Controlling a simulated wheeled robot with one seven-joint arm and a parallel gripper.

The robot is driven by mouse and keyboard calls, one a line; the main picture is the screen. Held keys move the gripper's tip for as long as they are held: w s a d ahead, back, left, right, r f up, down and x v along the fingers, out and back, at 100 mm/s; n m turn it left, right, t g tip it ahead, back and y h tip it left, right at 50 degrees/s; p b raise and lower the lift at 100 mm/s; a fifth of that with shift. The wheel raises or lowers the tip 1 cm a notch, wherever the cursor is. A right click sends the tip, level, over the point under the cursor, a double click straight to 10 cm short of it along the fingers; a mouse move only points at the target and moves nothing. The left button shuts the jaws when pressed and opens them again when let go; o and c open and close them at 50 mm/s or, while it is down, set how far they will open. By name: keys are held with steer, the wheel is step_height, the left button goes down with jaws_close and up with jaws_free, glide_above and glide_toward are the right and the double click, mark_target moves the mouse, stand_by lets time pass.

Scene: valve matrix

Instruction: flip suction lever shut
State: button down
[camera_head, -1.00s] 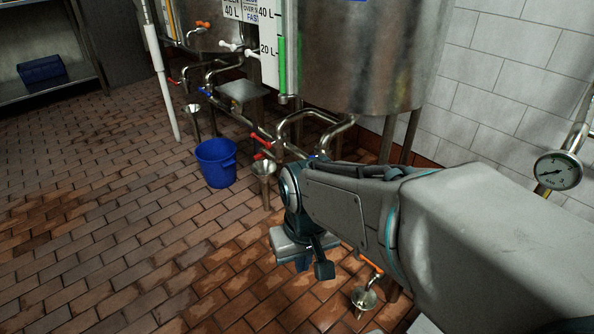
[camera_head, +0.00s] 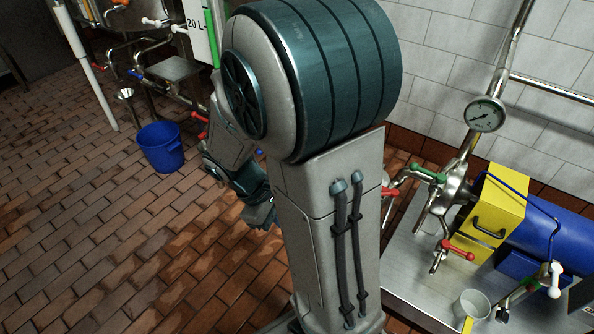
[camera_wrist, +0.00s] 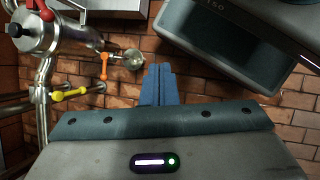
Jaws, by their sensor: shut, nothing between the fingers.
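I cannot tell which handle is the suction lever. In the head view, pipes around a yellow-and-blue pump (camera_head: 493,217) carry a green lever (camera_head: 428,175), a red lever (camera_head: 392,193) beside it, and a lower red lever (camera_head: 460,250). A white lever (camera_head: 555,280) is at the right. In the wrist view, an orange lever (camera_wrist: 104,66) hangs near a steel pipe, and a yellow lever (camera_wrist: 70,94) is below left. My gripper (camera_wrist: 160,72) has its blue fingers together and empty, right of the orange lever and apart from it. In the head view my arm partly hides it.
A blue bucket (camera_head: 160,148) stands on the brick floor at left. A steel table (camera_head: 410,265) holds the pump and a clear beaker (camera_head: 472,305). A gauge (camera_head: 485,114) is above. A drain funnel (camera_wrist: 133,58) is near the fingers. Floor at left is open.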

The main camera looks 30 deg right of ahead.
steer(key=w+d+f+n+t+h+p, duration=0.35)
steer(key=d+f+n+h, duration=0.3)
steer(key=n, duration=0.55)
steer(key=w+d+f+n+t+h+p, duration=0.2)
steer(key=w+d+f+n+h, duration=0.45)
steer(key=n, duration=0.65)
step_height(320, 180, down, 9)
steer(key=s+n+t+y+p, duration=0.1)
steer(key=n+t, duration=0.5)
steer(key=n, duration=0.3)
steer(key=shift+f+n+p, duration=0.15)
steer(key=shift+n+p, duration=0.25)
steer(key=shift+s+d, duration=0.1)
steer(key=shift+d, duration=0.15)
steer(key=b+x, duration=0.2)
steer(key=x, duration=0.7)
steer(key=shift+f+b, duration=0.15)
steer(key=shift+b, duration=0.15)
steer(key=shift+w+b, duration=0.7)
steer(key=shift+w, duration=1.5)
